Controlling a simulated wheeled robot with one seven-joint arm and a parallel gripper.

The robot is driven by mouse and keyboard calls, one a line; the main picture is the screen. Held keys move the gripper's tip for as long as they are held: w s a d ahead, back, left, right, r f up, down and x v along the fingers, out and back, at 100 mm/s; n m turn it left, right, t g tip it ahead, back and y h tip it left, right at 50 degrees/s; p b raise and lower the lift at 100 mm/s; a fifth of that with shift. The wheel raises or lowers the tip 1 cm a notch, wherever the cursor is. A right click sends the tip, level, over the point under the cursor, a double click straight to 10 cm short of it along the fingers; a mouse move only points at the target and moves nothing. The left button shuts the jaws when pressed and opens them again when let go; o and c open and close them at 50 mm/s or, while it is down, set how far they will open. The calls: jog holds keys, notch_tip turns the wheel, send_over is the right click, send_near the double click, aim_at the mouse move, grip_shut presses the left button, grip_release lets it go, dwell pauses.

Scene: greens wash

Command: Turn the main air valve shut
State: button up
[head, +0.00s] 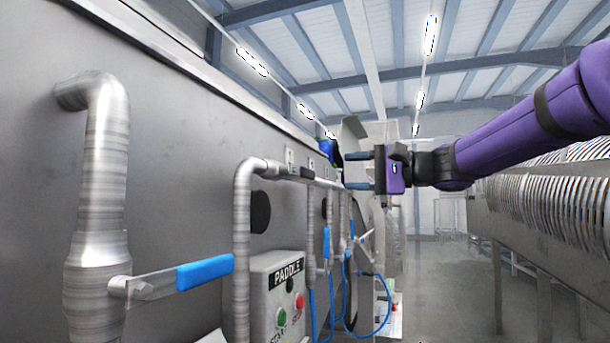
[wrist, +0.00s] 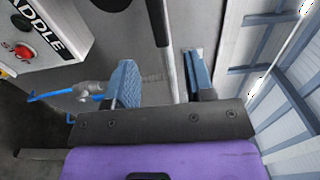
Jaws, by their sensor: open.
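No label that I can read names the main air valve. A valve with a long blue-sleeved lever (head: 205,272) sits on the thick steel pipe at the left; the lever points right, nearly level. A smaller blue and black fitting (head: 328,150) is on the wall by my gripper. My gripper (head: 352,171) is open, its two blue fingers pointing left toward the wall, just right of that fitting.
A grey PADDLE control box (head: 283,300) with green and red buttons stands below the thinner pipe (head: 242,240). Blue hoses (head: 385,300) hang beyond it. A grey fitting with a blue handle (wrist: 92,93) is in the wrist view. Slatted machinery (head: 545,200) lines the right; the aisle floor (head: 440,280) is clear.

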aim_at(311, 174)
jog(key=x, duration=1)
jog(key=shift+a+f, duration=0.1)
grip_shut()
